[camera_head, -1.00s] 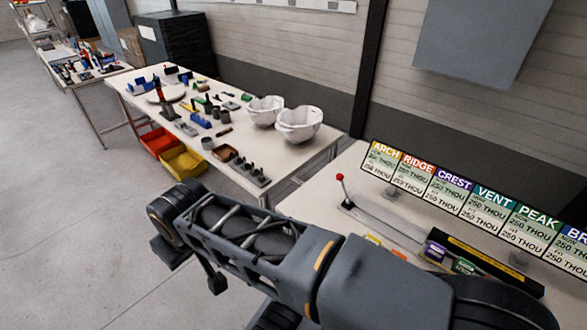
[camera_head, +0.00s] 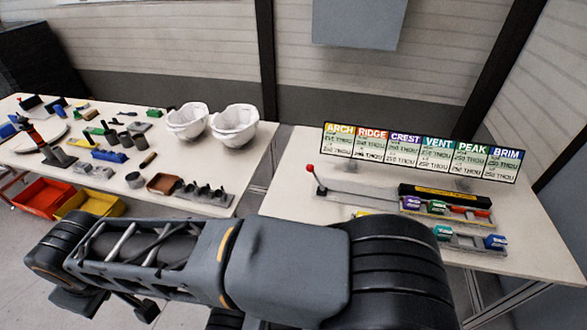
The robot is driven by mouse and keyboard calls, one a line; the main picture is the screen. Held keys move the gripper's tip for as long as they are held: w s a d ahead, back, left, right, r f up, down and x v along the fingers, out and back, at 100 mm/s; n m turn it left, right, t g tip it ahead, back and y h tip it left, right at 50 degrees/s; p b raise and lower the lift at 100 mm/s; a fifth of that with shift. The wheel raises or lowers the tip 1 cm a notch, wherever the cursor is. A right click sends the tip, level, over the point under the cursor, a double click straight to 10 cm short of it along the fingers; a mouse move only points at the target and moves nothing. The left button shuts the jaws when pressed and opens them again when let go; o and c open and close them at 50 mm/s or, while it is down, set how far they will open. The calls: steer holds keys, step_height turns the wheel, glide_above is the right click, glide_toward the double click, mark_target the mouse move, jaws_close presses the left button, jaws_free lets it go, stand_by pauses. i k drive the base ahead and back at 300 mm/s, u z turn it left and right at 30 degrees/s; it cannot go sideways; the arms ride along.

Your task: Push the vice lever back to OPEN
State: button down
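The lever (camera_head: 316,180) has a red ball knob and a thin dark shaft. It rises at the left end of a long low grey bar (camera_head: 360,197) on the right-hand table and leans slightly left. Several coloured blocks, purple and green (camera_head: 437,207) among them, sit in the fixture right of the bar, in front of a black strip with a yellow label (camera_head: 445,194). No OPEN marking is readable. My arm crosses the lower picture in front of the table, apart from the lever. My gripper does not show.
A board of labelled cards (camera_head: 420,152) stands behind the fixture. A second tray (camera_head: 470,240) holds teal and blue blocks nearer me. The left table (camera_head: 100,165) carries two white helmet shells (camera_head: 233,127) and many small parts. Red and yellow bins (camera_head: 90,204) lie below it.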

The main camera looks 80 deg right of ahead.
mark_target(310, 168)
steer(key=z, duration=0.85)
steer(key=i, duration=0.9)
steer(key=z, duration=1.1)
